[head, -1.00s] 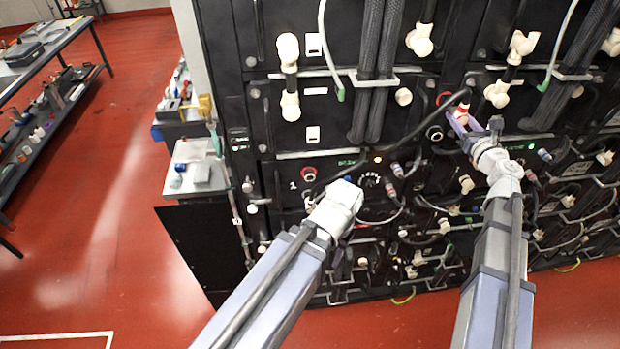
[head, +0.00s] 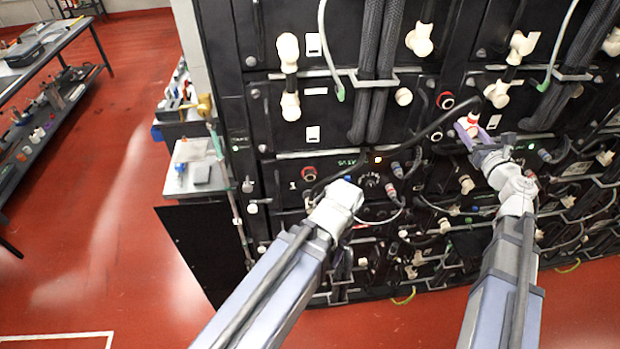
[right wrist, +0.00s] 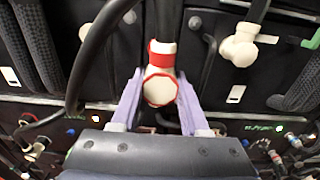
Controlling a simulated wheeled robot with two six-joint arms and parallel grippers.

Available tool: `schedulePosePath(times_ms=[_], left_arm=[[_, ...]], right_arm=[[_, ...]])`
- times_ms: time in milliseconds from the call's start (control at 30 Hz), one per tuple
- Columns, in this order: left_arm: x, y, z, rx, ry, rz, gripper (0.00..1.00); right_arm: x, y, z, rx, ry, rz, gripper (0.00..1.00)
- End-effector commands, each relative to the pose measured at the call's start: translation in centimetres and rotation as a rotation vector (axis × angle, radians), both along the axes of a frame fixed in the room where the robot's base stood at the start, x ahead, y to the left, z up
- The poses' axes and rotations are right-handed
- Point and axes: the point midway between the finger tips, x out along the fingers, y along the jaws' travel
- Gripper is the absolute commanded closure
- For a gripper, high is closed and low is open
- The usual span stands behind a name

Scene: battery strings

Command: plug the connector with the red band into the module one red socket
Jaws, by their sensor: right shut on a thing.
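The connector with the red band (head: 473,120) is white with a black cable at its top. My right gripper (head: 469,138) is shut on it and holds it in front of the rack. In the right wrist view the connector (right wrist: 160,86) sits between the two purple fingers (right wrist: 159,76), its red-ringed end toward the camera. The module one red socket (head: 309,174) is beside the white "1" on the left, apart from the connector, and looks empty. My left gripper (head: 340,195) is just right of and below that socket; its fingers are hidden.
Another red-ringed socket (head: 445,100) is up and left of the held connector, with a black socket (head: 436,135) below it. The black cable (head: 420,132) arcs across the rack front. White plugs (head: 419,40) and thick braided cables (head: 376,75) stick out nearby.

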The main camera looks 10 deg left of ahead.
Motion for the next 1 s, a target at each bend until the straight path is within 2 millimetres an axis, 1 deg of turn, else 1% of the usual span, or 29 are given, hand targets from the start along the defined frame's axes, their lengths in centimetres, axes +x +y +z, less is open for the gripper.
schedulePosePath(times_ms=[267, 367, 467, 567, 667, 900, 1000], left_arm=[[0.0, 0.0, -0.2, 0.0, 0.0, 0.0, 0.5], [0.0, 0.0, -0.8, 0.0, 0.0, 0.0, 0.5], [0.0, 0.0, -2.2, 0.0, 0.0, -0.001, 0.5], [0.0, 0.0, -4.2, 0.001, -0.001, -0.002, 0.5], [0.0, 0.0, -6.8, 0.001, -0.001, -0.003, 0.5], [0.1, 0.0, -13.8, 0.001, -0.002, -0.006, 0.5], [0.1, 0.0, -16.0, 0.002, -0.003, -0.008, 0.5]], right_arm=[[0.0, 0.0, -0.1, 0.0, 0.0, 0.0, 1.0], [0.0, 0.0, -0.8, 0.0, 0.0, 0.0, 1.0], [0.0, 0.0, -2.2, 0.0, 0.0, 0.0, 1.0], [0.0, 0.0, -4.2, 0.0, 0.0, 0.0, 1.0], [0.0, 0.0, -6.8, 0.0, 0.0, 0.0, 1.0], [0.0, 0.0, -13.8, 0.0, 0.0, 0.0, 1.0], [0.0, 0.0, -16.0, 0.0, 0.0, 0.0, 1.0]])
